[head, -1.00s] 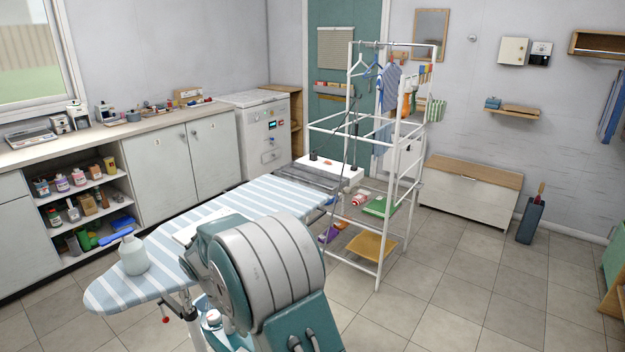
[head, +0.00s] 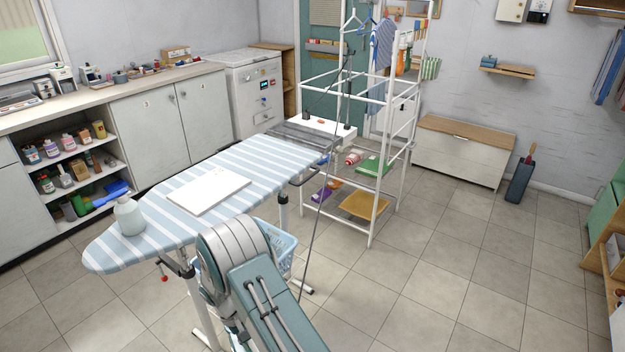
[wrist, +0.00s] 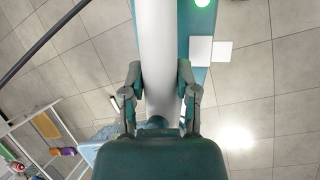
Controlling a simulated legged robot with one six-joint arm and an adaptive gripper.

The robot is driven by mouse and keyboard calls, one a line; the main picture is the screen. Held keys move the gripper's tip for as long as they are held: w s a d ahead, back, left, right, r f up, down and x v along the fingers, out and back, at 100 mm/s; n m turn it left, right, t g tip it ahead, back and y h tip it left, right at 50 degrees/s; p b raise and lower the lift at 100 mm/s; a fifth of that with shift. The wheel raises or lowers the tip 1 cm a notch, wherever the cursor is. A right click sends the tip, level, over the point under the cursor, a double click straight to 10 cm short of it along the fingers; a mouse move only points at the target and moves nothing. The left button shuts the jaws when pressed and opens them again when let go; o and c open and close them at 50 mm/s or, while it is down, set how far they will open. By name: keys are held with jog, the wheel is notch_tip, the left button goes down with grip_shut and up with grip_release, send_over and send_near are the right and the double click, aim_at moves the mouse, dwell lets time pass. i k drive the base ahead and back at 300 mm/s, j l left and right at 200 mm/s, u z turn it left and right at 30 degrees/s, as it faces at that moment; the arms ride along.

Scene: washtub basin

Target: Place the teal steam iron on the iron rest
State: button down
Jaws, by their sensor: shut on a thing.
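In the wrist view my gripper (wrist: 160,75) has its two fingers on either side of the middle. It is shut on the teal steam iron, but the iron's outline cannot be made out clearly. A large dark teal rounded form fills the bottom middle of that view, and I cannot tell how much of it is iron. In the head view the gripper and iron are hidden behind my arm. A grey metal rest (head: 292,136), which looks like the iron rest, is at the far end of the striped ironing board (head: 250,158). My gripper is apart from it.
A white panel (head: 205,189) and a spray bottle (head: 129,217) are on the board. A blue basket (head: 285,250) is below. A white drying rack (head: 372,228) stands beyond the board, with a dark cord (head: 322,205) hanging near it.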

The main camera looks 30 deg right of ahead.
aim_at(305, 135)
jog(key=i+l+z, duration=0.1)
jog(key=l+z, duration=0.15)
jog(key=z, duration=0.2)
jog(key=i+l+z, duration=0.15)
jog(key=z, duration=0.25)
jog(key=i+l+z, duration=0.45)
jog(key=i+l, duration=0.5)
jog(key=i, duration=0.15)
jog(key=i+l, duration=0.25)
jog(key=i, duration=0.2)
jog(key=l+z, duration=0.05)
